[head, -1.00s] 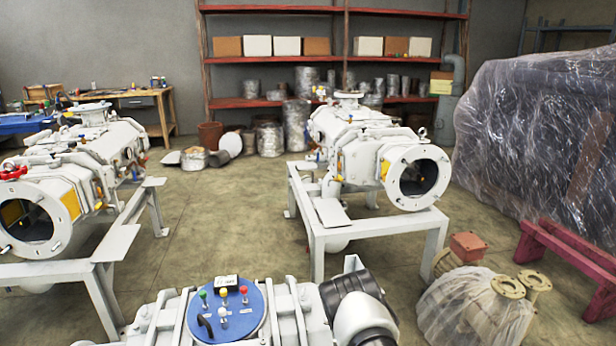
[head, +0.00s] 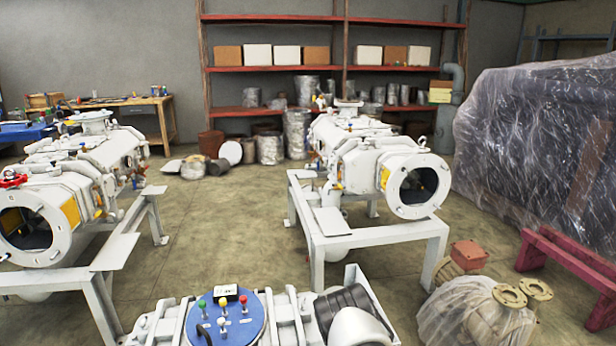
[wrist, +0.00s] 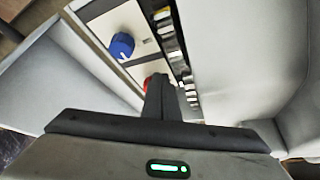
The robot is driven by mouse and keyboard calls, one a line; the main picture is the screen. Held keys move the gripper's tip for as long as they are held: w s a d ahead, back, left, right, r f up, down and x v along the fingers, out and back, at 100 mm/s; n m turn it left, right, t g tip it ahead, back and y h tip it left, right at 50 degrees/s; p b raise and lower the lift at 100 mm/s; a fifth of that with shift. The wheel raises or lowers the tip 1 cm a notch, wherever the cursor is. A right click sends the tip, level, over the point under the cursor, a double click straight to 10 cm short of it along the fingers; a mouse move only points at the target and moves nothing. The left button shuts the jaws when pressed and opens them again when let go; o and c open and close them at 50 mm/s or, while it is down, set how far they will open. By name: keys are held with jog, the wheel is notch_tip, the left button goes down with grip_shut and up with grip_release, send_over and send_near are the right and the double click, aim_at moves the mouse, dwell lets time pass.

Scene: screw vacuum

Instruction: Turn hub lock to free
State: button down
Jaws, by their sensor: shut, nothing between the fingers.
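In the head view a blue round plate (head: 238,334) sits on the white machine at the bottom. It carries small green, yellow, red and white knobs, a small display (head: 225,290) and a black handle. I cannot tell which part is the hub lock. My gripper (wrist: 162,85) shows in the wrist view only, its dark fingers shut and empty. A blue knob (wrist: 122,45) on a pale panel (wrist: 100,22) is up and left of the fingertips, apart from them. A red part (wrist: 149,80) is partly hidden behind the fingers.
Light grey surfaces (wrist: 60,75) flank the panel in the wrist view. White vacuum machines on stands (head: 375,235) fill the left and right middle of the head view. A plastic-wrapped object (head: 475,310) and a red bench (head: 570,255) stand at right. Floor (head: 240,235) between the stands is clear.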

jog(key=shift+s+a, duration=0.1)
jog(key=shift+s+a, duration=0.15)
jog(key=shift+s, duration=0.05)
notch_tip(320, 180, up, 6)
jog(key=p, duration=0.3)
dwell(0.4)
